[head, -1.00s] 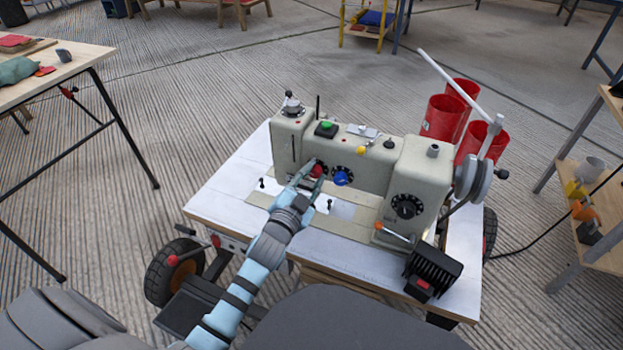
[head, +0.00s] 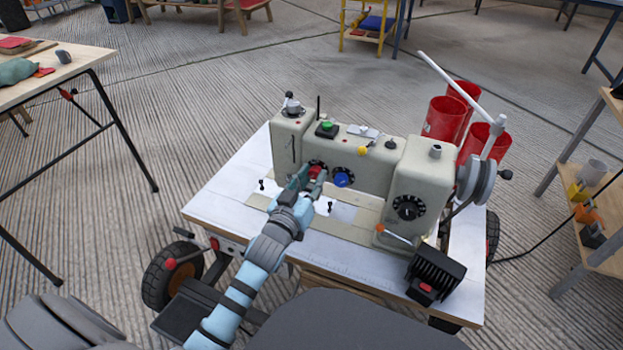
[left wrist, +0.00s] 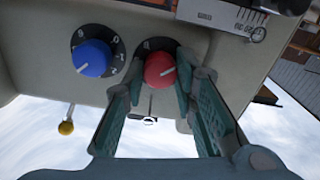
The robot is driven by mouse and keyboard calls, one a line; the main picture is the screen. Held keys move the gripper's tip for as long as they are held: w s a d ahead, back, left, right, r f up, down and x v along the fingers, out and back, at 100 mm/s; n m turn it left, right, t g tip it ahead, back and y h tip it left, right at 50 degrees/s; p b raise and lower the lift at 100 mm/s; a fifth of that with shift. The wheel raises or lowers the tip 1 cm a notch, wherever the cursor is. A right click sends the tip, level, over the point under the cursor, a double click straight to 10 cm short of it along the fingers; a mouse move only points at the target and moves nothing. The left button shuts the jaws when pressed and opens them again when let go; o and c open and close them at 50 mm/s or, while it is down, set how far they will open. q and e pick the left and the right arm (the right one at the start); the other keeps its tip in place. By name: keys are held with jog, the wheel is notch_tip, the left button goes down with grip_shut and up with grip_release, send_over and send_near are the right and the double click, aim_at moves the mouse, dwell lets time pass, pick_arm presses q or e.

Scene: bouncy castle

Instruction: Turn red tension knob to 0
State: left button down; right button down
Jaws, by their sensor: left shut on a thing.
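The red tension knob (head: 314,172) sits on the front face of the cream sewing machine (head: 362,150), left of the blue knob (head: 343,179). My left gripper (head: 305,177) reaches it from the front and is shut on it. In the left wrist view the red knob (left wrist: 160,70) lies between the fingertips of my left gripper (left wrist: 160,85), with a pale pointer line toward the upper right. Its black dial is mostly hidden, so I cannot read the pointed number. The blue knob (left wrist: 92,58) shows beside it with a numbered dial. My right gripper is not in view.
The machine stands on a white-topped wheeled cart (head: 225,190). A black dial (head: 408,207), an orange-tipped lever (head: 394,233) and a black box with a red button (head: 434,273) are to the right. Red bins (head: 444,118) stand behind. A wooden table (head: 50,75) is at left.

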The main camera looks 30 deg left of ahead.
pick_arm(q)
jog(key=shift+f+n, duration=0.2)
jog(key=shift+n, duration=0.2)
jog(key=c, duration=1.3)
grip_release()
jog(key=shift+r, duration=0.1)
jog(key=s, duration=1.2)
jog(key=shift+d, duration=0.35)
